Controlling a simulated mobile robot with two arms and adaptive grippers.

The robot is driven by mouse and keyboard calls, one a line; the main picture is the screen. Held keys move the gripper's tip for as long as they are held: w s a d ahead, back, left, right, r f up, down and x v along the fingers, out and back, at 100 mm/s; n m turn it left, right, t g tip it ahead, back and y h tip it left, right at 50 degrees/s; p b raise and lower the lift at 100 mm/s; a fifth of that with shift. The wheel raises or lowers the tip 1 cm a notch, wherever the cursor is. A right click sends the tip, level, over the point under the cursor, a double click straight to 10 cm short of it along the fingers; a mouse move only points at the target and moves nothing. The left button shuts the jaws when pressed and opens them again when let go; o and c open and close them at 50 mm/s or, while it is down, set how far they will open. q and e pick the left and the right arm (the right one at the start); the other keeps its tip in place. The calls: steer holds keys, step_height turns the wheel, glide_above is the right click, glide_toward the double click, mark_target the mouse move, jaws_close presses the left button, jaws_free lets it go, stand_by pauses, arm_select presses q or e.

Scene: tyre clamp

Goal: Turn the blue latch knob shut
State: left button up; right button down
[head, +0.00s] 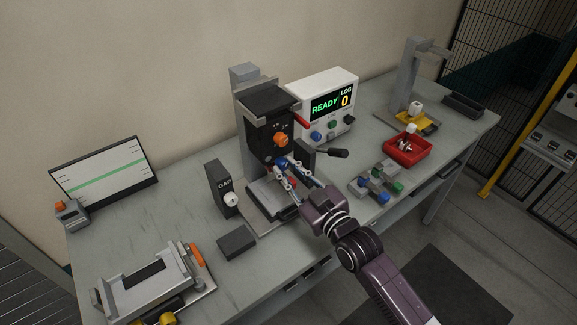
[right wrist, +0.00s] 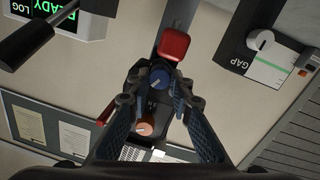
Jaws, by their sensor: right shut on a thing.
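The blue latch knob (right wrist: 160,77) sits between the two fingers of my right gripper (right wrist: 158,92) in the right wrist view. In the head view my right gripper (head: 282,171) reaches in from the lower right to the front of the dark clamp stand (head: 262,135), with its fingers at the knob, which they partly hide. The gripper is shut on the knob. Which way the knob is turned cannot be read. My left gripper is not in view.
An orange knob (head: 281,140) is just above on the stand. A red-tipped lever (head: 300,120) and a black-handled lever (head: 335,153) stick out at right. The GAP block (head: 219,187) stands at left. The display box (head: 346,84) reads READY, LOG 0. A red tray (head: 400,157) is further right.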

steer(key=m+p, duration=0.1)
steer(key=m, duration=0.1)
steer(key=shift+r+m, duration=0.1)
steer(key=shift+m, duration=0.3)
steer(key=m, duration=0.3)
steer(key=shift+g+p, duration=0.35)
steer(key=shift+g, duration=0.05)
steer(key=m, duration=0.2)
steer(key=shift+m, duration=0.4)
steer(key=shift+m+y, duration=0.3)
steer(key=shift+m, duration=1.4)
steer(key=c, duration=1.7)
jaws_free()
